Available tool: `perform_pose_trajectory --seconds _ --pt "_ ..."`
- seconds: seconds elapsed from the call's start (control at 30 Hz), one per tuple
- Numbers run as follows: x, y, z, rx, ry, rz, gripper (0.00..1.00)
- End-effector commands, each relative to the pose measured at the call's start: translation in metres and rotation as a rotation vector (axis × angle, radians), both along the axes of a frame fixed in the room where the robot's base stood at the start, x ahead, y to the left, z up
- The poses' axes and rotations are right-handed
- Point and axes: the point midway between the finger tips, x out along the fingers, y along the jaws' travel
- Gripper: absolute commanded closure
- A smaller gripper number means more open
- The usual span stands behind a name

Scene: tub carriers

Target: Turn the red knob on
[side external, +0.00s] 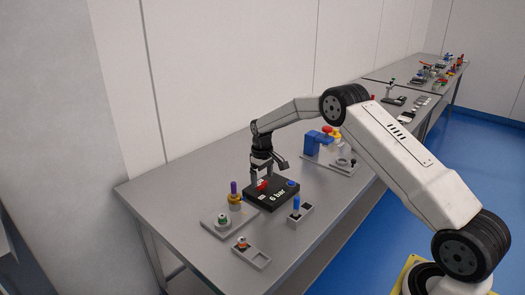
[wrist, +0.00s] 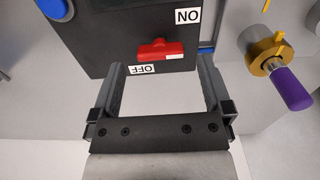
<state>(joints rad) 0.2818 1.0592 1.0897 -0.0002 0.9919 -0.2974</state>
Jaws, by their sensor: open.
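The red knob (wrist: 153,51) is a bar-shaped handle on a black box (wrist: 95,55). In the wrist view it lies roughly level, with a white mark near its right end. An ON label (wrist: 188,16) is above right of it and an upside-down OFF label (wrist: 142,69) below. My gripper (wrist: 162,72) is open, one finger on each side below the knob, with nothing between them. In the side view the red knob (side external: 263,184) is on the box (side external: 272,201), marked 6 bar. My gripper (side external: 261,178) is close over it; contact is unclear.
A blue button (side external: 291,183) is on the same box. A yellow valve with a purple handle (side external: 234,190) stands close by on a grey plate. A blue-topped peg (side external: 296,205) is in front of the box. Blue and red fittings (side external: 320,139) stand behind. The table's left end is bare.

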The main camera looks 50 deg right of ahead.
Motion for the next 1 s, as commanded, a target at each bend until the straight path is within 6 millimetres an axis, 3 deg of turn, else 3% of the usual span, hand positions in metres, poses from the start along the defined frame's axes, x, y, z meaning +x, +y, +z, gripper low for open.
perform_pose_trajectory --seconds 0.2,0.4,1.0 --pt "0.001 0.000 0.030 -0.001 -0.004 0.001 0.00" --pt "0.001 0.000 0.046 -0.001 -0.003 0.001 0.00" --pt "-0.003 0.006 0.053 -0.003 -0.008 0.002 0.00"
